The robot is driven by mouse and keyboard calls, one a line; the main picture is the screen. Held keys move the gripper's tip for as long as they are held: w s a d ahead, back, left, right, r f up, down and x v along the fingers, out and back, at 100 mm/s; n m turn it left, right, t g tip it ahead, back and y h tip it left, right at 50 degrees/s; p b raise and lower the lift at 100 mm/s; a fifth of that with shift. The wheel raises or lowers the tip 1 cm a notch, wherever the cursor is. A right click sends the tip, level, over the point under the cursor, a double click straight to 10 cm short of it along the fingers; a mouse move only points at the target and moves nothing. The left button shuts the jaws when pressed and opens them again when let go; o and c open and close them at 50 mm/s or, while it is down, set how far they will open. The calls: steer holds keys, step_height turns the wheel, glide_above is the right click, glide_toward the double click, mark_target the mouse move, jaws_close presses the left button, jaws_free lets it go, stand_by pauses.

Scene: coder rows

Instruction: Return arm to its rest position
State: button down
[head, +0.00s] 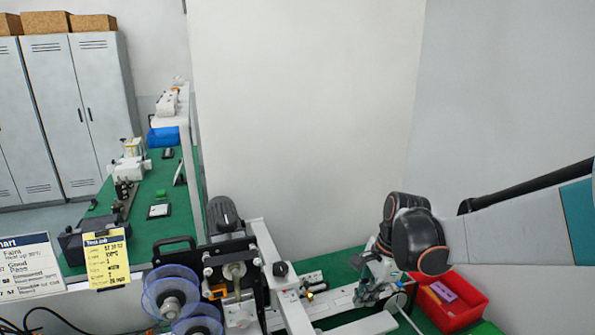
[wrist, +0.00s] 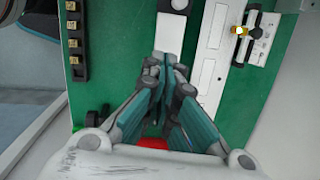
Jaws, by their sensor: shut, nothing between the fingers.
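My arm reaches in from the right in the head view, bent downward at its dark wrist joint. My gripper shows in the wrist view (wrist: 168,58), its teal-sided fingers together with nothing between them. It points down over a green work surface (wrist: 110,30), beside a white rail (wrist: 212,45). In the head view the gripper (head: 368,300) hangs just left of a red bin (head: 470,312), partly hidden by the wrist. I cannot tell its exact height above the surface.
The red bin holds a purple item (head: 442,291). A machine with clear blue reels (head: 168,290) stands front left. A pale wall (head: 300,120) stands behind; yellow note (head: 107,257) hangs left.

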steer(key=s+r+n+t+h, duration=0.1)
steer(key=s+r+n+t, duration=0.1)
steer(key=s+n, duration=0.3)
steer(key=s+d+r+n+t+b, duration=0.1)
steer(key=s+r+n+t, duration=0.1)
steer(key=s+n, duration=0.3)
steer(key=s+d+r+n+t+h, duration=0.1)
steer(key=s+r+n, duration=0.3)
steer(key=s, duration=0.4)
steer(key=shift+s+d+n+t+h, duration=0.2)
steer(key=shift+d+n+t+h, duration=0.1)
steer(key=shift+n+t, duration=0.45)
steer(key=shift+a, duration=0.2)
